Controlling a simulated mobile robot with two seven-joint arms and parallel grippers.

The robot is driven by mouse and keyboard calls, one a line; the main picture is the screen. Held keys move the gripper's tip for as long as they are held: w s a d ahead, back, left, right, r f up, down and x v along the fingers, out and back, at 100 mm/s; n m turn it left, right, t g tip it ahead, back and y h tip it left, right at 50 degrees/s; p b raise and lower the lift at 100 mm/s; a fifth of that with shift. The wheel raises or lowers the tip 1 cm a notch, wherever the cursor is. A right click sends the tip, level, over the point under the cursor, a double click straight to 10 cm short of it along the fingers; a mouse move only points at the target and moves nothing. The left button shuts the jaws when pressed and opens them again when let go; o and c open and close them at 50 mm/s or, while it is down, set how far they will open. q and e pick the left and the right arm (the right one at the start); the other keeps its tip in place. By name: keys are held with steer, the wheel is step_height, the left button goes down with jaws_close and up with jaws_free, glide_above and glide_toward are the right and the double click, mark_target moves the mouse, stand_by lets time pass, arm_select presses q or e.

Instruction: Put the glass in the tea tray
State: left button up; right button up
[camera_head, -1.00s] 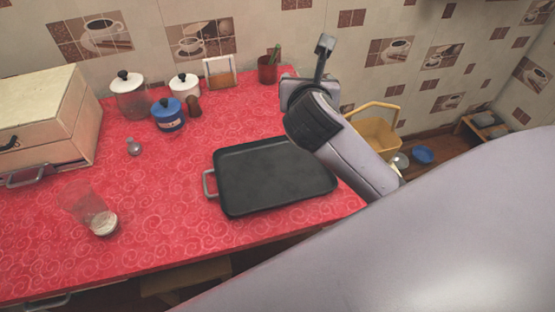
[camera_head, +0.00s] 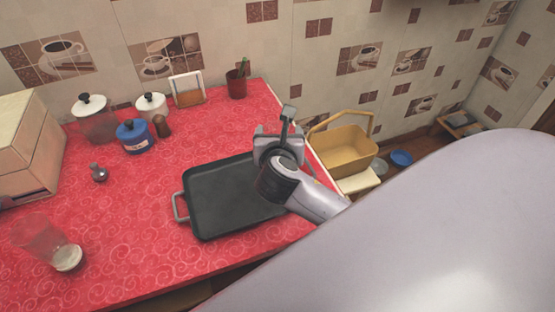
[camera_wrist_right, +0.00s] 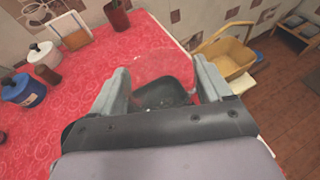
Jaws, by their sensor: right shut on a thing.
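The black tea tray (camera_head: 215,198) lies on the red counter, with a metal handle on its left end. My right gripper (camera_head: 286,125) is over the tray's far right part, and my arm hides that side. In the right wrist view, the right gripper (camera_wrist_right: 163,85) is shut on a clear glass (camera_wrist_right: 165,64), with red cloth and a dark area showing through it. The head view hides most of this glass behind the gripper. Whether it touches the tray (camera_wrist_right: 72,132) I cannot tell. My left gripper is not in view.
Another clear glass (camera_head: 40,236) with a white bottom stands at the counter's front left. Jars, including a blue one (camera_head: 134,136), a brown shaker and a red cup (camera_head: 237,84) stand along the back. A yellow basket (camera_head: 343,150) is beyond the right edge.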

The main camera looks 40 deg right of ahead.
steer(key=shift+f+b, duration=0.6)
steer(key=shift+f, duration=3)
steer(key=o, duration=1.5)
steer(key=shift+f, duration=0.15)
steer(key=shift+r, duration=0.2)
steer(key=p+v, duration=0.1)
steer(key=v, duration=1.1)
